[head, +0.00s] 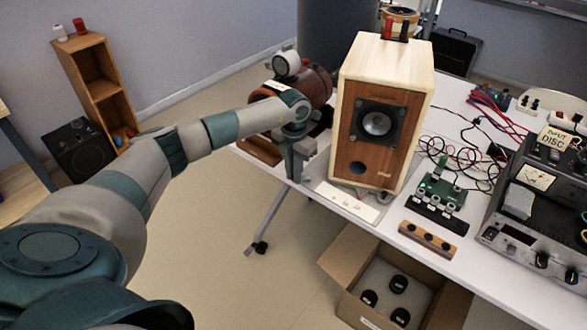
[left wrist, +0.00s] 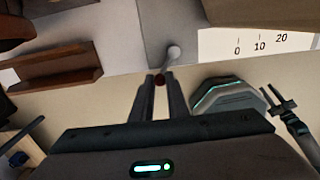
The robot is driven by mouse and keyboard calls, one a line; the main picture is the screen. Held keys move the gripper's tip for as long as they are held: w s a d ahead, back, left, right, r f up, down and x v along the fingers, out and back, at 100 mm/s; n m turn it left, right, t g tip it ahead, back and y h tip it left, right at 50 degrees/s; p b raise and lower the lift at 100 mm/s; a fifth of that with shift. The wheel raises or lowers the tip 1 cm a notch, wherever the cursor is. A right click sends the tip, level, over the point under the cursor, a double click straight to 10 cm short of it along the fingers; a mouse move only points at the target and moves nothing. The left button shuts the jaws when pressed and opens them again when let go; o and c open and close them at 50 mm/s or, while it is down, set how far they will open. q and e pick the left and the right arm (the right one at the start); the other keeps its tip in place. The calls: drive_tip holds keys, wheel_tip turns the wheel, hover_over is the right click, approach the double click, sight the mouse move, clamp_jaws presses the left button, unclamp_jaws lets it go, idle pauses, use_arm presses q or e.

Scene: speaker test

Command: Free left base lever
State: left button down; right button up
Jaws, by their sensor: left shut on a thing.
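The wooden speaker (head: 386,105) stands upright on a grey base plate (left wrist: 160,25) at the table's left end. A small pale lever (left wrist: 174,53) with a rounded end sticks out at the plate's front edge in the left wrist view. My left gripper (head: 297,168) is at the table edge, left of the speaker. In the left wrist view its fingers (left wrist: 160,80) are closed on the lever's end, where a dark reddish tip shows between them. In the head view the gripper hides the lever. My right gripper is not in view.
A white scale strip (head: 348,202) lies before the speaker. A green circuit board (head: 440,192), a wooden strip with black knobs (head: 427,241) and cables lie to the right. An open cardboard box (head: 350,298) stands below the table edge.

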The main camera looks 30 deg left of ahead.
use_arm(q)
drive_tip(key=n, duration=0.1)
drive_tip(key=d+n, duration=0.1)
drive_tip(key=n, duration=0.1)
drive_tip(key=shift+s, duration=0.3)
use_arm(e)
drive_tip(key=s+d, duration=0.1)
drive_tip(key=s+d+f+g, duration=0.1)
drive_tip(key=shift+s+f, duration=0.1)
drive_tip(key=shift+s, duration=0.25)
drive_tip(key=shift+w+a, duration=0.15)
use_arm(q)
drive_tip(key=c, duration=1.7)
unclamp_jaws()
drive_tip(key=shift+d, duration=0.1)
